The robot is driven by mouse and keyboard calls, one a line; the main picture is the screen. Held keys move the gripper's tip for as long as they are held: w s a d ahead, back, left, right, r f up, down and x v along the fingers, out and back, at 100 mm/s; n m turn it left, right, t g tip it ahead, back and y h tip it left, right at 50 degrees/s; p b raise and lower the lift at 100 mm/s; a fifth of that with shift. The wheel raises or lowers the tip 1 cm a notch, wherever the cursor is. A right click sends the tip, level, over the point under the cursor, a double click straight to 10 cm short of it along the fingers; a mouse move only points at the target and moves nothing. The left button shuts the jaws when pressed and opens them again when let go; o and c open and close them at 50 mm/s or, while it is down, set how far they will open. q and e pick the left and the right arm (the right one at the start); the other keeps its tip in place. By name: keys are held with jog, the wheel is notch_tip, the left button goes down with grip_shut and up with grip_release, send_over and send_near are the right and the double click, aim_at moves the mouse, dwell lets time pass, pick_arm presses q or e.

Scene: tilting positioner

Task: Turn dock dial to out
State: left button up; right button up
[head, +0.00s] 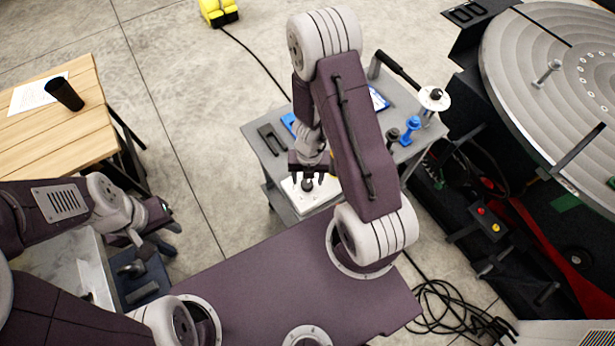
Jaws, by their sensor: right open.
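A white square plate (322,198) with a dark round knob (308,186) on it is at the near-left side of the grey cart; it looks like a dial, but I cannot read any marks. My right gripper (308,177) points down just above this knob, open, with its fingers spread. I cannot tell whether they touch the knob. My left gripper (158,232) is at the left, well away from the cart, and its finger gap is not clear.
The grey cart (262,160) also carries blue and black tools and a white disc (434,98) with a black knob. A large round positioner table (530,75) stands at the right. A wooden table (50,130) with a black cup (64,95) is at the left. Cables (445,310) lie on the floor.

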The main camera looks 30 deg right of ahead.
aim_at(308, 183)
pick_arm(q)
notch_tip(308, 183, up, 6)
jog(key=p, duration=0.4)
jog(key=shift+r+p, duration=0.2)
jog(key=shift+p, duration=0.2)
pick_arm(e)
notch_tip(308, 183, up, 6)
jog(key=shift+r, duration=0.2)
jog(key=shift+d, duration=0.1)
